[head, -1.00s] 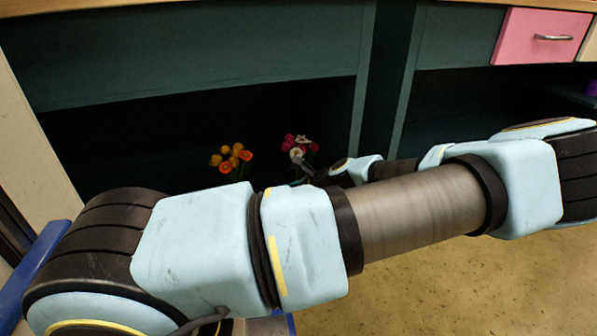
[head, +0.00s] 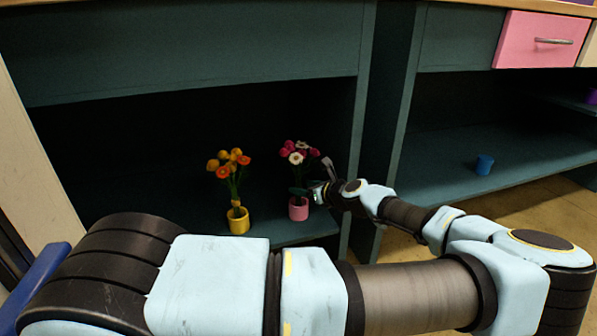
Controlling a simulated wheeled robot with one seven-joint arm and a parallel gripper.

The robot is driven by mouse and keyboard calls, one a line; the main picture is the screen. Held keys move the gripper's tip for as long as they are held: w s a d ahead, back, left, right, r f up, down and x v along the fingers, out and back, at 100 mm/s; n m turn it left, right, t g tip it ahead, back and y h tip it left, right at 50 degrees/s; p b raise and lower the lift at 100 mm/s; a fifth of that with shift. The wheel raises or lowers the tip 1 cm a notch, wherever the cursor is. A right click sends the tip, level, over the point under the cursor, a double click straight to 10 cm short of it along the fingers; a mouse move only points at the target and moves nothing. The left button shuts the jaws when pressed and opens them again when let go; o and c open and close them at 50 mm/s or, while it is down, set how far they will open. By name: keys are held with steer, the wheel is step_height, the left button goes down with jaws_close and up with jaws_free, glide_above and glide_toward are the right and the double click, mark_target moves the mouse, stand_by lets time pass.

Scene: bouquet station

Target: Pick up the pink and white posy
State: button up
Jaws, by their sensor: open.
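The pink and white posy (head: 295,153) stands upright in a pink pot (head: 298,208) on the dark shelf in the head view. Its blooms are pink with white ones among them. My gripper (head: 308,191) is at the right side of this posy, level with its stems just above the pot. The jaws are open, one finger showing near the stems. Whether the stems lie between the fingers I cannot tell.
An orange and yellow posy (head: 231,162) stands in a yellow pot (head: 238,220) to the left. An upright divider (head: 359,130) is close on the right. A blue cup (head: 484,165) sits on the right-hand shelf (head: 440,170). A pink drawer (head: 538,40) is above it.

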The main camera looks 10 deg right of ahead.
mark_target(301, 186)
steer(key=x, duration=0.3)
steer(key=shift+w+f+b, duration=0.1)
steer(key=shift+w+b, duration=0.05)
steer(key=shift+b, duration=0.25)
jaws_close()
stand_by(0.4)
